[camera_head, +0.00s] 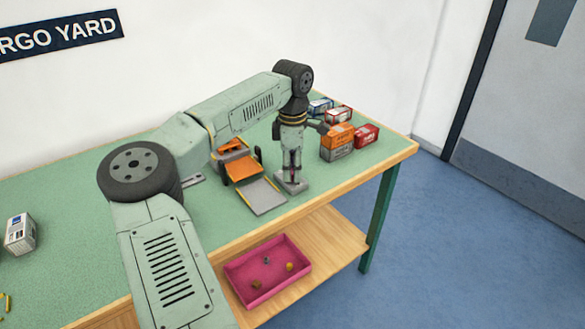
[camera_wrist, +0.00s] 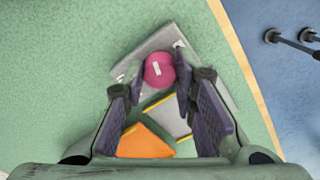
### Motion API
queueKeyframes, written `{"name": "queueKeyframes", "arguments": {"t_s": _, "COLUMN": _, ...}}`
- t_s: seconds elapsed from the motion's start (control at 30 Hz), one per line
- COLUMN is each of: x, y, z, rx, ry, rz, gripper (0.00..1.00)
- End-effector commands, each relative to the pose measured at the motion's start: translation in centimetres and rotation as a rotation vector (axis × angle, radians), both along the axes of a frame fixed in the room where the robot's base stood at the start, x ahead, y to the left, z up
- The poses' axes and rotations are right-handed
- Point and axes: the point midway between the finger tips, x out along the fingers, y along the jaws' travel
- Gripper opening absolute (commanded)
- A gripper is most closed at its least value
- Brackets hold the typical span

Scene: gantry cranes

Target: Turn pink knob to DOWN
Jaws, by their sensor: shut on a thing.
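The pink knob (camera_wrist: 160,72) is round with a short white mark on its face. It sits on a grey base (camera_wrist: 150,45), which also shows at the table's front edge in the head view (camera_head: 294,187). My gripper (camera_wrist: 161,80) points down over the base in the head view (camera_head: 291,168). Its two dark fingers are on either side of the knob and shut on it. In the wrist view the white mark runs nearly up and down the picture, slightly tilted. Small pale marks show on the base, too small to read. In the head view my fingers mostly hide the knob.
An orange and grey toy vehicle with a flat grey bed (camera_head: 264,196) stands just left of the base. Several small boxes, one of them orange (camera_head: 338,138), are behind to the right. A white box (camera_head: 20,233) is far left. A pink tray (camera_head: 268,272) lies on the lower shelf.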

Motion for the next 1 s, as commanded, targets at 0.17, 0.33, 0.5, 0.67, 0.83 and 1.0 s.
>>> {"name": "queueKeyframes", "arguments": {"t_s": 0.17, "x": 0.1, "y": 0.14, "z": 0.05, "rx": 0.003, "ry": -0.004, "rz": 0.168, "gripper": 0.0}}
{"name": "queueKeyframes", "arguments": {"t_s": 0.33, "x": 0.07, "y": 0.14, "z": 0.03, "rx": 0.003, "ry": -0.003, "rz": 0.33, "gripper": 0.0}}
{"name": "queueKeyframes", "arguments": {"t_s": 0.5, "x": 0.07, "y": 0.16, "z": 0.02, "rx": 0.003, "ry": -0.003, "rz": 0.491, "gripper": 0.0}}
{"name": "queueKeyframes", "arguments": {"t_s": 0.67, "x": 0.06, "y": 0.15, "z": 0.05, "rx": 0.003, "ry": -0.004, "rz": 0.643, "gripper": 0.0}}
{"name": "queueKeyframes", "arguments": {"t_s": 0.83, "x": 0.06, "y": 0.16, "z": 0.0, "rx": 0.003, "ry": -0.004, "rz": 0.805, "gripper": 0.0}}
{"name": "queueKeyframes", "arguments": {"t_s": 1.0, "x": 0.06, "y": 0.15, "z": 0.0, "rx": 0.002, "ry": -0.003, "rz": 0.966, "gripper": 0.0}}
